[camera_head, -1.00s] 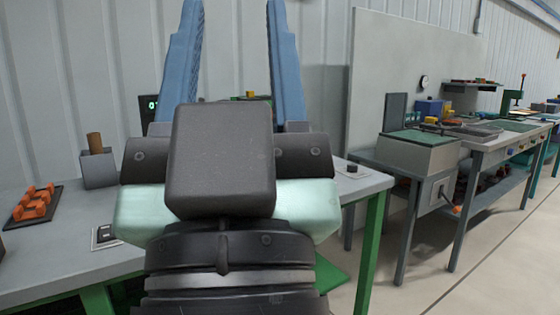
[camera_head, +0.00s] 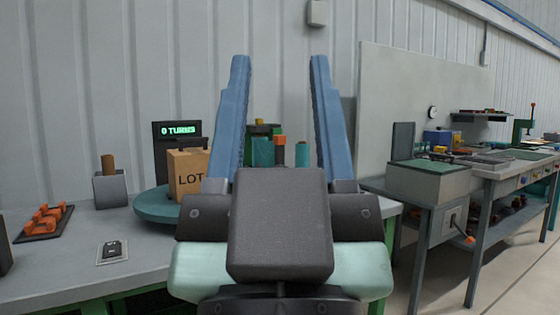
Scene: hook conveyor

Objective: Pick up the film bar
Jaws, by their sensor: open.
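My gripper (camera_head: 280,62) is open, its two blue fingers pointing up and wide apart with nothing between the tips. Between the fingers, lower down and beyond them, a dark upright piece with an orange top (camera_head: 280,141) shows beside teal pieces (camera_head: 263,152); this looks like the film bar, but its lower part is hidden behind my gripper. A cardboard box marked LOT (camera_head: 187,174) stands on a round teal turntable (camera_head: 150,207), left of my gripper. Whether the fingers are level with the bar in depth cannot be told.
A display reading 0 TURNS (camera_head: 178,130) stands behind the box. On the grey table (camera_head: 60,255) are a tray of orange parts (camera_head: 46,221), a grey holder with a brown cylinder (camera_head: 109,185) and a small black-and-white device (camera_head: 112,251). Another workbench (camera_head: 432,180) stands right.

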